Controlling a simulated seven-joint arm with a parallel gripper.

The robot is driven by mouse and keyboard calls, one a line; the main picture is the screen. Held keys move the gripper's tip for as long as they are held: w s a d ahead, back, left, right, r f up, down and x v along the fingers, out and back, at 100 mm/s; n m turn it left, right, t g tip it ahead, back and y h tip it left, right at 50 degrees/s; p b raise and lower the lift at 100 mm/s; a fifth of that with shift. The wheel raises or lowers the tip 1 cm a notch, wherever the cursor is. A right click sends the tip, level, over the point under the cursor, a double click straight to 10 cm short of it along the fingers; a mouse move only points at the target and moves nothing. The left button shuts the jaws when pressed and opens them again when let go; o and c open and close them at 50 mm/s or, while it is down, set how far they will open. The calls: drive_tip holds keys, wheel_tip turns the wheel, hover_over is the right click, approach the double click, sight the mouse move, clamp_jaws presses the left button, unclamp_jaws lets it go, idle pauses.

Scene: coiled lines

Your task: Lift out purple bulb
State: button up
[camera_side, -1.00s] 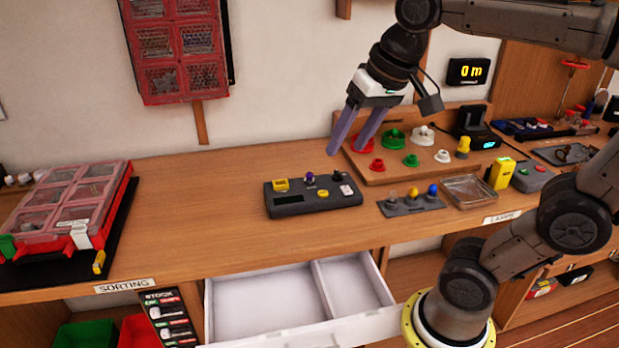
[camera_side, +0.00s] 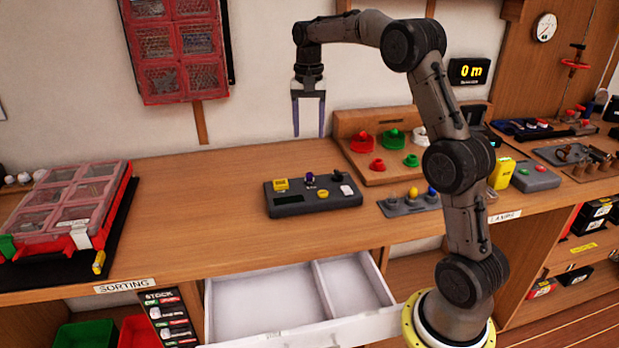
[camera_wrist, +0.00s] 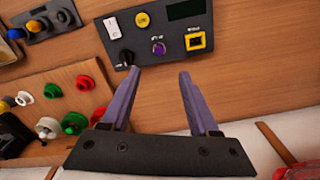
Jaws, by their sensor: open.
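The purple bulb (camera_side: 309,178) stands upright on the dark grey tester box (camera_side: 312,200), near its back edge. In the wrist view the purple bulb (camera_wrist: 158,47) shows ahead of the fingertips, between a black knob (camera_wrist: 127,58) and a yellow square socket (camera_wrist: 195,41). My gripper (camera_side: 308,134) is open and empty, fingers pointing down, above and behind the box. In the wrist view my gripper (camera_wrist: 160,74) has its two purple fingers spread apart, with bare wood between them.
A wooden board (camera_side: 385,176) with red and green knobs stands right of the box. A grey strip (camera_side: 398,207) with coloured bulbs lies in front of it. An open white drawer (camera_side: 265,305) is below.

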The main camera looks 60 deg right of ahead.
hover_over(309, 173)
wheel_tip(309, 173, down, 8)
drive_tip(key=shift+r, duration=0.25)
drive_tip(key=shift+d+f, duration=0.2)
drive_tip(key=shift+f, duration=2.45)
drive_tip(key=shift+c, duration=0.2)
clamp_jaws()
